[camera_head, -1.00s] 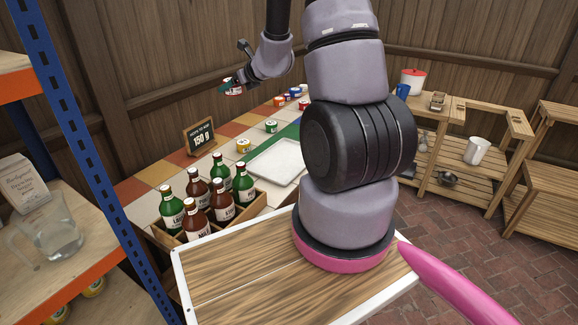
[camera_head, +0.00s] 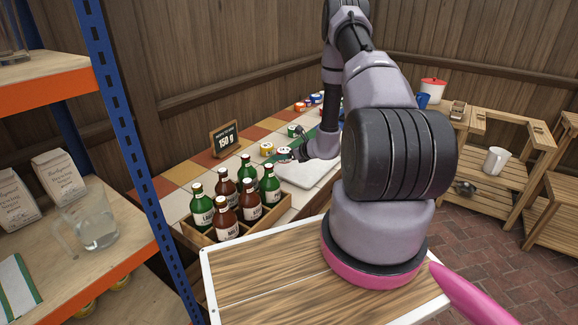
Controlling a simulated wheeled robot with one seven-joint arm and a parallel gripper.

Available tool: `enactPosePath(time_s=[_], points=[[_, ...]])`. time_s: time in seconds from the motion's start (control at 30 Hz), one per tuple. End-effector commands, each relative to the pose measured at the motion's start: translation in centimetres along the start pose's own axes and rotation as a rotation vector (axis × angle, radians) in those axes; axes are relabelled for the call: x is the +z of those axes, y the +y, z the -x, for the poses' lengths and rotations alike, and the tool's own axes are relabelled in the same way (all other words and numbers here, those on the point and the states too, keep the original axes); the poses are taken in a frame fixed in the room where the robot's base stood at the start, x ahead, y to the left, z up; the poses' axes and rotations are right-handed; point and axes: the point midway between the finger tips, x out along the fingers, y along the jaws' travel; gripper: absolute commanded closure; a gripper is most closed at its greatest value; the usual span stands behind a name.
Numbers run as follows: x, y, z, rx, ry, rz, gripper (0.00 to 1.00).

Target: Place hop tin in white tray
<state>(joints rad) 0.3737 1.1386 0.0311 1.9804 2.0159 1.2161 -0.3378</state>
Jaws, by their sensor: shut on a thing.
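My gripper (camera_head: 294,154) is low over the tiled counter, at the left back edge of the white tray (camera_head: 297,178). It is shut on a small hop tin (camera_head: 284,151) with a pale lid. The tin looks to be beside or just above the tray's back left edge; I cannot tell whether it touches anything. My arm hides the right part of the tray.
A yellow tin (camera_head: 267,149) stands just left of the held tin, and a green tin (camera_head: 293,130) behind it. Several more tins (camera_head: 308,102) stand at the far end. A crate of bottles (camera_head: 236,226) is in front, a sign (camera_head: 224,139) behind.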

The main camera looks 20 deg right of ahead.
Motion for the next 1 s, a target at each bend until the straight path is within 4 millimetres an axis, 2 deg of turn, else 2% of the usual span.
enactPosePath(time_s=[0.2, 0.4, 0.8, 0.83, 0.87, 1.0], points=[[-1.6, 0.0, -0.8, -0.001, 0.0, 0.0, 0.77], [-4.1, 0.0, -2.2, -0.001, 0.0, -0.001, 0.77], [-4.6, 0.0, -2.5, -0.001, 0.0, 0.0, 0.77], [-4.6, 0.0, -2.5, -0.001, 0.0, 0.001, 0.11], [-4.6, 0.0, -2.5, -0.001, 0.0, 0.001, 0.0], [-4.5, 0.0, -2.5, -0.001, 0.0, 0.0, 0.0]])
